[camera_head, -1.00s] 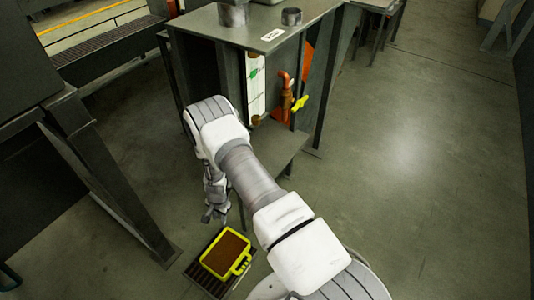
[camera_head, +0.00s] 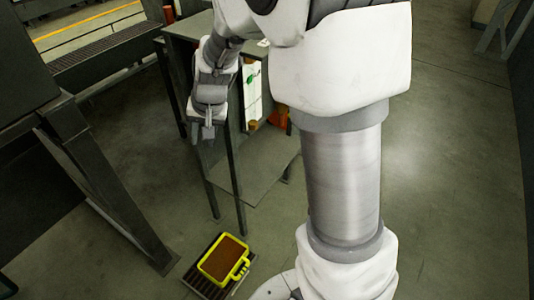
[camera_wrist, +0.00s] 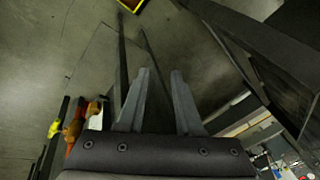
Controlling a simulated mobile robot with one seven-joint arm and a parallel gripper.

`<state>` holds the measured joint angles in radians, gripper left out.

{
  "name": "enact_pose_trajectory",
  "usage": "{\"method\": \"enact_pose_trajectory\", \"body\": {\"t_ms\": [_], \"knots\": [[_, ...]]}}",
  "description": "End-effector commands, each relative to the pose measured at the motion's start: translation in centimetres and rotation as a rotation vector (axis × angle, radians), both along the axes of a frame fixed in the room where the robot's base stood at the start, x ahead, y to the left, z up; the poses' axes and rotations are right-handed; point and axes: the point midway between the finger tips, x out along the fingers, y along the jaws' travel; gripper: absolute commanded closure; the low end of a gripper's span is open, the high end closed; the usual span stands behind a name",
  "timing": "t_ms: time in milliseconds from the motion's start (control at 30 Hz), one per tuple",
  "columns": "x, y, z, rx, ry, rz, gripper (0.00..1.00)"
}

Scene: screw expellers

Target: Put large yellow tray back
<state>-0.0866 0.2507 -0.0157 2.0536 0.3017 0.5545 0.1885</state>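The large yellow tray (camera_head: 224,261), with a yellow rim and handle and a brown inside, sits on a dark slatted grate on the floor in the head view. A yellow corner of it (camera_wrist: 131,3) shows at the top edge of the wrist view. My gripper (camera_head: 203,138) is raised well above the tray and to its upper left, beside the machine stand. In the wrist view its two fingers (camera_wrist: 158,85) stand apart with nothing between them.
The dark grate (camera_head: 198,281) lies under the tray. A metal stand (camera_head: 181,24) with a lower shelf (camera_head: 258,172) stands near my gripper. A yellow valve handle (camera_wrist: 54,128) shows at the left. A dark frame leg (camera_head: 112,187) stands at left.

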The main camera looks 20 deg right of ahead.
Motion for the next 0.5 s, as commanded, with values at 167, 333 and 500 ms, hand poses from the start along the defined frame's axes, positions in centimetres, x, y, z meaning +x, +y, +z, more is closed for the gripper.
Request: {"method": "enact_pose_trajectory", "body": {"t_ms": [167, 333, 500], "knots": [[-4.1, -1.3, 5.4, -0.040, -0.060, 0.072, 0.66], [-8.6, -2.6, 9.1, -0.090, -0.107, 0.135, 0.66], [-13.2, -3.8, 11.8, -0.149, -0.154, 0.192, 0.66]]}}
